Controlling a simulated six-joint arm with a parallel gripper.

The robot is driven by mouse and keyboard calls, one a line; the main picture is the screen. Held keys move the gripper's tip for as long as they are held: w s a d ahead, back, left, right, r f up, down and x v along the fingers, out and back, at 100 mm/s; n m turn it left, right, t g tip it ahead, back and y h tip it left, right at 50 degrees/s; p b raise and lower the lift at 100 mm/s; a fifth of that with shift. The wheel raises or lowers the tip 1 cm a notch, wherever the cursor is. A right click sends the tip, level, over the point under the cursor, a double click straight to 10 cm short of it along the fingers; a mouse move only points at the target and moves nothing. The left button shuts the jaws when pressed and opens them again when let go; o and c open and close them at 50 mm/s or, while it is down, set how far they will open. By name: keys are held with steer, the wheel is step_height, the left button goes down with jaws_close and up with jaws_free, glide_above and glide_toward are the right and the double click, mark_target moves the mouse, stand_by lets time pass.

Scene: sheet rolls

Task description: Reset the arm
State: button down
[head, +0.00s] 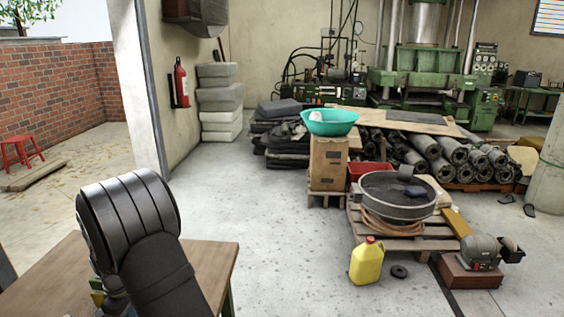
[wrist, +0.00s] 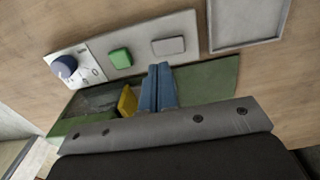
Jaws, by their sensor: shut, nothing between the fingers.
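My gripper (wrist: 158,72) shows in the wrist view as two blue fingers pressed together, with nothing between them. It is just below a light control panel (wrist: 93,69) on a wooden surface. The panel carries a blue knob (wrist: 64,67), a green button (wrist: 120,58) and a grey button (wrist: 168,46). I cannot tell whether the fingertips touch the panel. In the head view my black arm stands over the wooden table (head: 215,258) at the lower left and hides most of my gripper.
In the wrist view a yellow piece (wrist: 127,100) and a green part (wrist: 215,82) lie beside the fingers, and a grey framed plate (wrist: 245,22) is at the upper right. In the head view, a yellow jug (head: 367,262) and loaded pallets stand right of the table, with clear floor between.

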step_height(320, 180, up, 8)
steer(key=s, duration=0.1)
steer(key=shift+r, duration=0.2)
stand_by(0.4)
steer(key=shift+s, duration=0.1)
steer(key=f, duration=0.8)
steer(key=w+f, duration=0.1)
steer(key=f, duration=0.4)
steer(key=shift+w, duration=0.1)
steer(key=shift+r, duration=0.2)
